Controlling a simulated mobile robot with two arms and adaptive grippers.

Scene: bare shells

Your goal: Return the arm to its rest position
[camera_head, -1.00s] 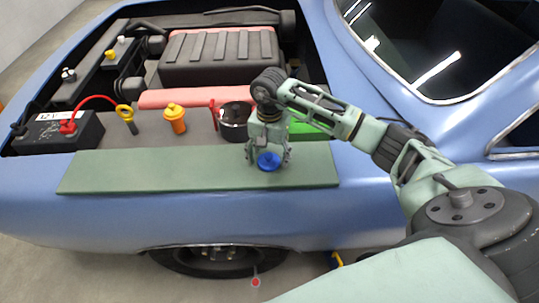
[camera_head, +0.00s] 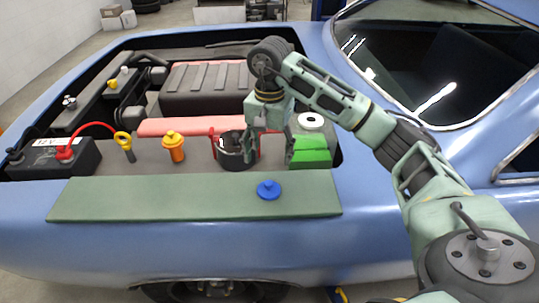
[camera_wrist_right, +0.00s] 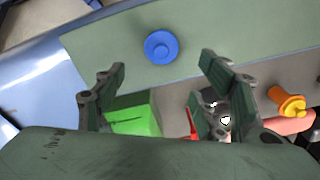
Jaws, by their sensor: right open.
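My right gripper (camera_head: 268,150) is open and empty. In the head view it hangs over the engine bay, in front of the green and white reservoir (camera_head: 310,150) and the dark round pot (camera_head: 236,152). A blue cap (camera_head: 268,189) lies on the green fender mat (camera_head: 150,197), apart from the fingers. In the right wrist view the blue cap (camera_wrist_right: 161,46) shows beyond the spread fingertips, and the green reservoir (camera_wrist_right: 135,118) shows between the fingers. My left gripper is not in view.
The blue car's open engine bay holds a 12 V battery (camera_head: 52,155) with a red cable, a yellow dipstick handle (camera_head: 124,142), an orange cap (camera_head: 173,146) and a black engine cover (camera_head: 205,88). The windshield (camera_head: 430,60) is at the right.

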